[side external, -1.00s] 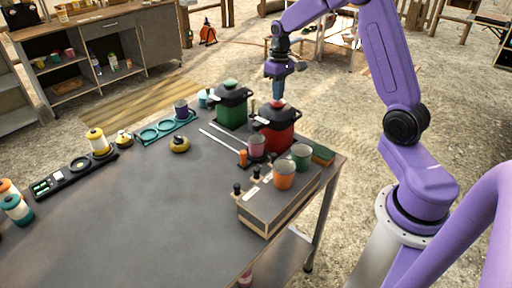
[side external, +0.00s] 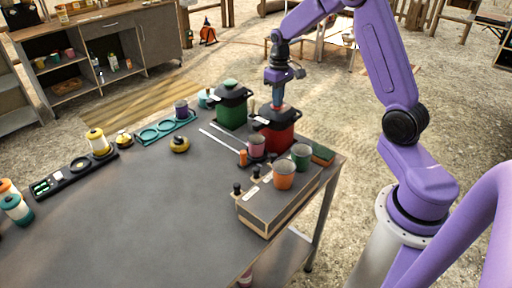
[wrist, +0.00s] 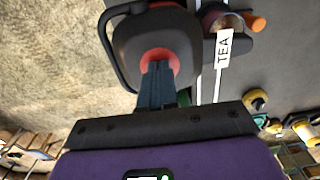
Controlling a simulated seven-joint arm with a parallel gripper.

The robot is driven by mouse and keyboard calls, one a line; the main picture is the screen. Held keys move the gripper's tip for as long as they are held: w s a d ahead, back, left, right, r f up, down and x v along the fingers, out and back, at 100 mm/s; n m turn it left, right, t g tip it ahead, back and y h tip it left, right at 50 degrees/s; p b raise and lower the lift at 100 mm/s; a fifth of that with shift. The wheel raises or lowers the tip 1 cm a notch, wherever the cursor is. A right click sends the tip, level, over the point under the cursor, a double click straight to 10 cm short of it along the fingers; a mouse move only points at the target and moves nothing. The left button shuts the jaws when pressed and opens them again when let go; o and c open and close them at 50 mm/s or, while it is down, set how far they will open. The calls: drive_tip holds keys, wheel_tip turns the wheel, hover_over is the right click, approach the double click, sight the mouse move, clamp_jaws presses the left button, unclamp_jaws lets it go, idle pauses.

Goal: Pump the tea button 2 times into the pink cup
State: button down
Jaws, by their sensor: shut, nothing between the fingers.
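The red tea dispenser (side external: 277,137) with a black lid stands near the table's far right edge. The wrist view shows its black top (wrist: 125,45), its red button (wrist: 160,55) and a white TEA label (wrist: 223,48). My gripper (side external: 276,103) is shut and empty, pointing down with its fingertips at the button; in the wrist view the fingers (wrist: 157,70) cover part of it. I cannot tell how far the button is pressed. The pink cup (side external: 256,147) stands upright in front of the dispenser; its inside is hard to see.
A green dispenser (side external: 231,108) stands left of the red one. A purple cup (side external: 181,110) stands on a teal tray (side external: 148,135). The table's middle is clear.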

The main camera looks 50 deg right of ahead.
drive_tip(key=shift+r, duration=1.6)
wheel_tip(320, 180, up, 4)
drive_tip(key=shift+a, duration=0.1)
idle(0.3)
